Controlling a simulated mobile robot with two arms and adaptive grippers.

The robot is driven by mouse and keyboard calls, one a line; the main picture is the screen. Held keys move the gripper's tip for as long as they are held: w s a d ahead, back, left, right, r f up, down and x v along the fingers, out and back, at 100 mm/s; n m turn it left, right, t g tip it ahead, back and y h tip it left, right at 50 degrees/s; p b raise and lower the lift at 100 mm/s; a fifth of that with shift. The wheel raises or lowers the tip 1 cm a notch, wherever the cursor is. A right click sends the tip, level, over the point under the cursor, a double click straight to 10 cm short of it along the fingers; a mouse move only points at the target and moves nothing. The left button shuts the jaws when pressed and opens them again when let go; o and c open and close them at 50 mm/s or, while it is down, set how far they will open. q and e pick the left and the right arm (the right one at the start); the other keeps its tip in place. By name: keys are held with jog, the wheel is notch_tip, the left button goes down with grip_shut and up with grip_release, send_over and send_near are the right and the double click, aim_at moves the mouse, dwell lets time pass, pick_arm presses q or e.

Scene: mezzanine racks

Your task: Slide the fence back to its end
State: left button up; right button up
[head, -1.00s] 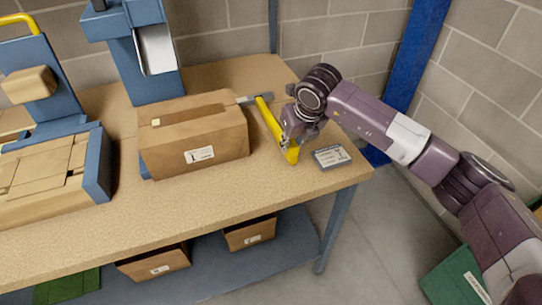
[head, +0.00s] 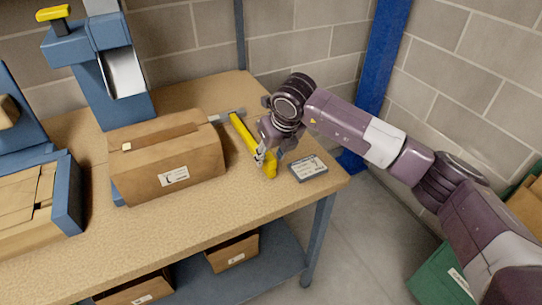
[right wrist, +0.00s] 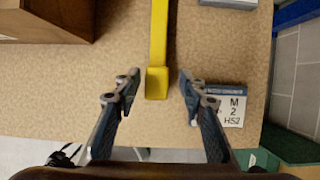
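The fence is a yellow bar (head: 246,140) on the bench, reaching from a grey rail (head: 229,115) beside the carton toward the bench's front. My right gripper (head: 269,155) is over the bar's near end. In the right wrist view the right gripper (right wrist: 157,82) is open, with one finger on each side of the yellow bar (right wrist: 158,45). Gaps show between the bar and both fingers. I cannot tell how far the fingertips are above the bench. The hand hides part of the bar in the head view. My left gripper is out of view.
A brown carton (head: 170,165) stands left of the bar. A label card (head: 308,167) lies close on the right; it shows in the wrist view (right wrist: 222,105). Blue machines (head: 100,75) stand at the left. A blue post (head: 385,70) and block wall are behind my arm.

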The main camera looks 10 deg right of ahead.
jog(key=v, duration=1.1)
jog(key=shift+r, duration=0.2)
jog(key=shift+s+d, duration=0.1)
